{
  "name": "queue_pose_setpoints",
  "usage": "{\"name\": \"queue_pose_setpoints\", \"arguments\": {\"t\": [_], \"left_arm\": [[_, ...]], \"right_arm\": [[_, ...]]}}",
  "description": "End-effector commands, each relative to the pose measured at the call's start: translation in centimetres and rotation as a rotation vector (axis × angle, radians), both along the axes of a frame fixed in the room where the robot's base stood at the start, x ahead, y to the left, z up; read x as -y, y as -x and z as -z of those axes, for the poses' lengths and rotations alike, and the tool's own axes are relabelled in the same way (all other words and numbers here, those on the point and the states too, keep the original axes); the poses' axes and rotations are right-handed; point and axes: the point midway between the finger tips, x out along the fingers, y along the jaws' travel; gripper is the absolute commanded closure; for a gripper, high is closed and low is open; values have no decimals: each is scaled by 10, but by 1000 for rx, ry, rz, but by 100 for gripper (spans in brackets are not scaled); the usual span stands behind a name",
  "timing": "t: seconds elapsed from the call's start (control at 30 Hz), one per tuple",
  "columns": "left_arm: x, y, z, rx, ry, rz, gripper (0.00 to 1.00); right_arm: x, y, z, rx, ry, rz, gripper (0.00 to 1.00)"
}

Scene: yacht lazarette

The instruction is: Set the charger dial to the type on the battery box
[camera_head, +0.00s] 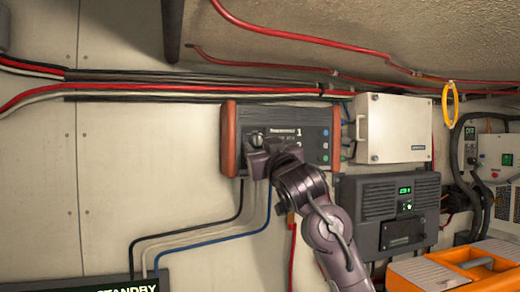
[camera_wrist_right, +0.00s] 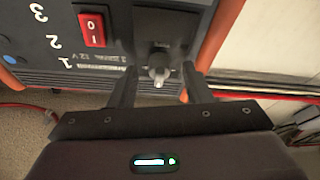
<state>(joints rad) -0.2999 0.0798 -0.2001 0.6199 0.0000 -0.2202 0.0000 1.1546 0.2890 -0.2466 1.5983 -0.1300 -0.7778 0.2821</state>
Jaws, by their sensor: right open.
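The charger (camera_head: 285,120) is a dark box with orange-red end caps on the wall, with numbers and small coloured lights at its right side. My right gripper (camera_head: 257,143) is at its left part and hides much of that face. In the right wrist view the panel appears upside down, and the small grey dial (camera_wrist_right: 158,72) lies between the two open fingers of my right gripper (camera_wrist_right: 160,78). The fingers stand apart from the dial, one on each side. I cannot make out a battery box with a readable type. My left gripper is out of view.
A red rocker switch (camera_wrist_right: 92,30) sits beside the dial. A pale box (camera_head: 393,128) and a dark unit with a green display (camera_head: 388,215) are right of the charger. An orange-and-grey case (camera_head: 425,272) is lower right. A "STANDBY" panel (camera_head: 125,288) shows lower left.

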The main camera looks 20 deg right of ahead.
Motion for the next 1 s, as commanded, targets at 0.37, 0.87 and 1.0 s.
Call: {"name": "queue_pose_setpoints", "arguments": {"t": [0.37,0.87,1.0], "left_arm": [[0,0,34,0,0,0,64],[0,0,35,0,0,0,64],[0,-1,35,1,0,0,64]], "right_arm": [[4,56,23,0,0,0,56],[4,64,24,-2,0,1,56],[4,64,24,-1,0,1,56]]}}
